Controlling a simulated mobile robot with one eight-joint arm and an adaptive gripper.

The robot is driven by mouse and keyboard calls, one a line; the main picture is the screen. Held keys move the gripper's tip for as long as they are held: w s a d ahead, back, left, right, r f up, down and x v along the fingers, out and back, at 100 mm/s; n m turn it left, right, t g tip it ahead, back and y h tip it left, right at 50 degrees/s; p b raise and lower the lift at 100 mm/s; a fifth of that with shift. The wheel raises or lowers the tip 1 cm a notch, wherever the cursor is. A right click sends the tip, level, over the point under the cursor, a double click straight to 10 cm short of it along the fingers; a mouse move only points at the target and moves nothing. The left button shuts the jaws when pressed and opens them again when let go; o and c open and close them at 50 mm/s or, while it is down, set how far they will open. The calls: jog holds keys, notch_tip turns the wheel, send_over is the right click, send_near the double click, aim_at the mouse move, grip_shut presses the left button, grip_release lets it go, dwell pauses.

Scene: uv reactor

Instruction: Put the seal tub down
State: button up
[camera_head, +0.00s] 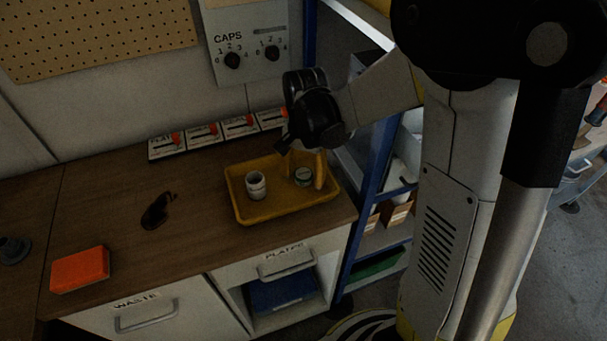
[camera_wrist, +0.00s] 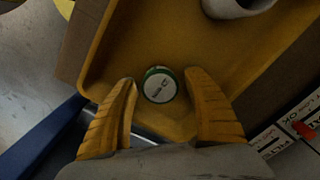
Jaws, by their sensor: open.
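The seal tub (camera_head: 303,177) is a small round tub with a green rim and a pale labelled lid. It stands in the right part of the yellow tray (camera_head: 272,214). In the wrist view the tub (camera_wrist: 160,85) sits upright between the two yellow fingers of my gripper (camera_wrist: 163,105), with gaps on both sides. My gripper (camera_head: 306,170) is open, reaching down into the tray around the tub without gripping it. A white cup-like container (camera_head: 256,185) stands in the left part of the tray, and its edge shows in the wrist view (camera_wrist: 236,6).
The tray rests on a wooden counter (camera_head: 110,225) near its right end, beside a blue shelf frame (camera_head: 365,200). Switch panels (camera_head: 203,134) line the wall behind. An orange block (camera_head: 80,269) and a dark object (camera_head: 157,210) lie to the left, with bare counter between.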

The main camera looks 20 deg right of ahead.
aim_at(304, 174)
jog(key=shift+r, duration=0.1)
notch_tip(304, 174, up, 12)
jog(key=p, duration=0.5)
jog(key=s+r+n+t, duration=0.6)
jog(key=s+n, duration=0.3)
jog(key=s, duration=0.4)
jog(key=shift+a+r+t, duration=0.2)
jog(key=shift+a+t, duration=0.1)
jog(key=shift+t, duration=0.4)
jog(key=shift+w, duration=0.1)
